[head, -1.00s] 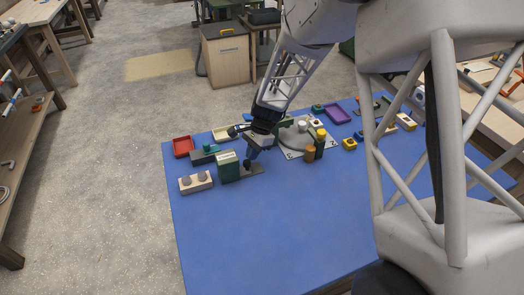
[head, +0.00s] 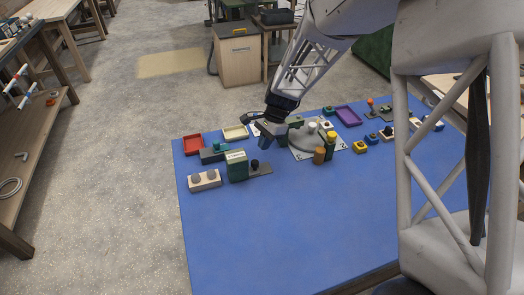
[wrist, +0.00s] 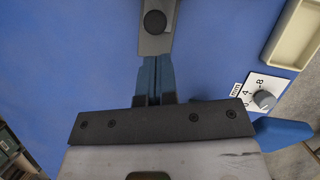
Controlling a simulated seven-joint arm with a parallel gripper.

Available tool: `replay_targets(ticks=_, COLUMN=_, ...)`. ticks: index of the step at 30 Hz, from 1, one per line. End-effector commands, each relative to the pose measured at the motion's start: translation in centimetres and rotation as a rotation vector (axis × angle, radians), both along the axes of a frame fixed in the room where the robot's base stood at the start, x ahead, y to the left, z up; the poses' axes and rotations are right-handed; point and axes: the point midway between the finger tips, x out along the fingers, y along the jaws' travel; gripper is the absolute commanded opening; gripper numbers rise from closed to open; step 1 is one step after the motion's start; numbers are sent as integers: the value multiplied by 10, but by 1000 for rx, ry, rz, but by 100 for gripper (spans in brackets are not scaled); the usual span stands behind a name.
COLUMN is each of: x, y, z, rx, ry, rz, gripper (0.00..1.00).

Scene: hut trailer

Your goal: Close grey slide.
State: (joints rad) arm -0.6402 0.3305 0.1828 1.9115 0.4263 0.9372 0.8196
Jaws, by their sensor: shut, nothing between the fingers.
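A green box (head: 237,167) with a white label stands near the left part of the blue table. A flat grey slide (head: 263,170) sticks out from its right side and carries a black knob (head: 255,164). In the wrist view, part of the grey slide (wrist: 155,44) and its black knob (wrist: 155,22) show at the top, beyond the fingertips; the green box is out of that view. My gripper (head: 265,144) is shut and empty. Its blue-grey fingers (wrist: 153,72) point at the slide's near end, with the knob farther off. Contact with the slide cannot be told.
A cream block with two grey knobs (head: 205,180) lies left of the box. A dark block with a teal knob (head: 213,153) and a red tray (head: 193,144) stand behind. The front table is clear.

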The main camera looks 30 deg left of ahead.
Motion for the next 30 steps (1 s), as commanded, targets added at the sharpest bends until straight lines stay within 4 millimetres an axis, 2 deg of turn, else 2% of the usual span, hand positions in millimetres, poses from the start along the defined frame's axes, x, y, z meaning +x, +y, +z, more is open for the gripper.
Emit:
replay_targets(ticks=6, x=11, y=-6, z=30, rx=2, ry=-2, rz=0, gripper=0)
replay_targets(ticks=12, x=17, y=-9, z=47, rx=1, ry=-2, rz=-1, gripper=0)
replay_targets(ticks=30, x=19, y=-9, z=52, rx=0, ry=-1, rz=0, gripper=0)
